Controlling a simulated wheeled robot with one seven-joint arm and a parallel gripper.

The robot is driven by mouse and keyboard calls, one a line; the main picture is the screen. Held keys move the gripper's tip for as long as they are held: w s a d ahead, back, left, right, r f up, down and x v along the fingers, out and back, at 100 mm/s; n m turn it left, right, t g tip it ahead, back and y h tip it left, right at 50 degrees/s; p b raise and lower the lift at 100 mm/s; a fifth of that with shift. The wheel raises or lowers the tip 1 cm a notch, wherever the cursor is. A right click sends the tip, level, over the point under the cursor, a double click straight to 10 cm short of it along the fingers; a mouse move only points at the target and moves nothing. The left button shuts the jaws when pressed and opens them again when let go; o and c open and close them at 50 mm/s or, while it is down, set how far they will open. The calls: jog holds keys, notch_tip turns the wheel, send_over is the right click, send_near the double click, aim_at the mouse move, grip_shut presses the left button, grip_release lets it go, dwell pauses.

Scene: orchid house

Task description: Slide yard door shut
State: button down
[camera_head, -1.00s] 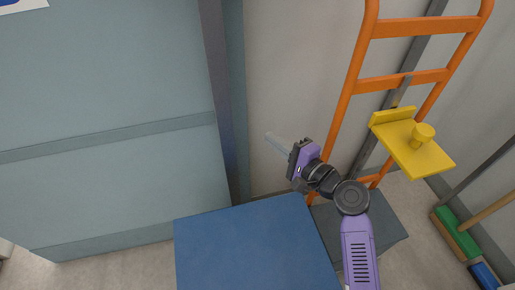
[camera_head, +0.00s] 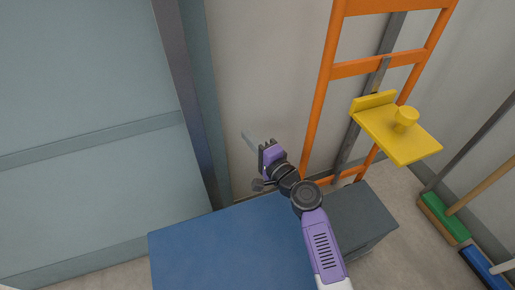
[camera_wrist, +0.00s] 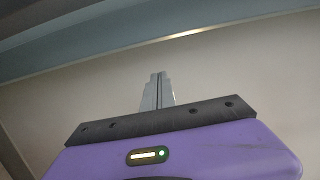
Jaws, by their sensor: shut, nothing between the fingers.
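The yard door appears to be the large grey-blue panel (camera_head: 85,90) filling the left of the head view. It has a horizontal band across it and a dark vertical post or edge strip (camera_head: 187,100) at its right side. I see no handle on it. My gripper (camera_head: 247,133) is to the right of that edge, in front of the pale wall, and apart from the panel. Its thin grey fingers are shut together and empty. They also show together in the wrist view (camera_wrist: 157,88), against a plain pale surface.
A blue flat-topped block (camera_head: 235,250) lies below my arm, with a dark grey box (camera_head: 362,222) beside it. A yellow bracket with a knob (camera_head: 400,135) and brooms (camera_head: 445,220) are further right.

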jog(key=shift+w+a, duration=0.2)
jog(key=shift+a, duration=1.05)
jog(key=shift+w+a, duration=0.2)
jog(key=shift+a, duration=1.05)
